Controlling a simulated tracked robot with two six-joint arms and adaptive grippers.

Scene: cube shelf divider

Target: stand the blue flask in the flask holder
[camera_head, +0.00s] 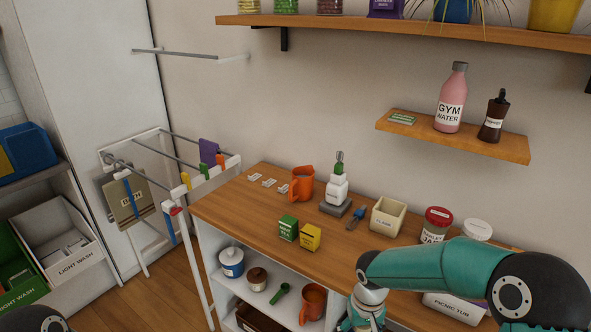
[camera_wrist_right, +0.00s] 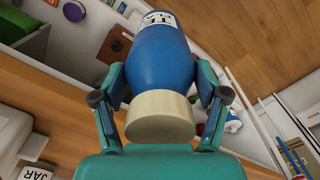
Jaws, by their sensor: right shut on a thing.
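The blue flask (camera_wrist_right: 160,65) has a pale wood-coloured cap (camera_wrist_right: 160,117) and a white label partly cut off at the top of the wrist view. My right gripper (camera_wrist_right: 160,88) is shut on it, one finger on each side of the body near the cap. In the head view my right gripper (camera_head: 365,308) is low at the bottom edge, in front of the counter; the flask is not clear there. A cream open-topped box (camera_head: 387,216), whose small label seems to read FLASK, stands on the counter and looks empty. My left gripper is out of view.
A small wall shelf (camera_head: 455,138) hangs above.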

